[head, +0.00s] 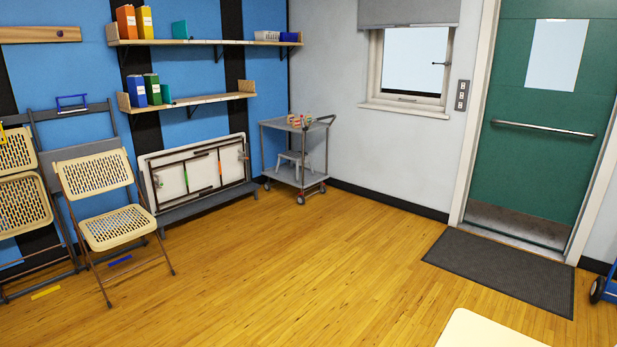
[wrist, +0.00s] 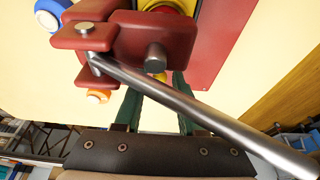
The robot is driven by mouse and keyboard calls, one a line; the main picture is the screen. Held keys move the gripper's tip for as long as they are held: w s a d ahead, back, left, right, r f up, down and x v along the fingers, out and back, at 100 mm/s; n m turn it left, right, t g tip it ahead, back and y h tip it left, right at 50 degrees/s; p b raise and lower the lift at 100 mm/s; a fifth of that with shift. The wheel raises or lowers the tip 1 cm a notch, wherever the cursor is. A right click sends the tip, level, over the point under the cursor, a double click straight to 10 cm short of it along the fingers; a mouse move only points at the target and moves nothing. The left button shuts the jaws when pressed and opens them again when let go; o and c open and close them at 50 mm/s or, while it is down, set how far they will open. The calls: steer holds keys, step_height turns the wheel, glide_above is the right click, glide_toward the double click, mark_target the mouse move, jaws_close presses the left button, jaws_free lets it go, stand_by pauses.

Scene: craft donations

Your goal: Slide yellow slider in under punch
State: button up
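In the wrist view a dark red punch (wrist: 150,38) with a long grey metal lever (wrist: 205,108) stands over a pale cream surface (wrist: 230,100). A small yellow part (wrist: 160,77), perhaps the yellow slider, shows below the punch's metal pin, mostly hidden. Another yellow piece (wrist: 180,6) is cut off at the top edge. My gripper (wrist: 162,82) has two dark green fingers, set apart, with their tips close to the small yellow part. I cannot tell whether they touch it. The lever crosses in front of the fingers. The head view does not show the punch or my gripper.
A blue and white round object (wrist: 50,12) and a small orange one (wrist: 97,97) lie beside the punch. The head view shows a cream table corner (head: 490,333), a grey cart (head: 297,158), folding chairs (head: 110,205) and open wooden floor (head: 300,260).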

jaws_close()
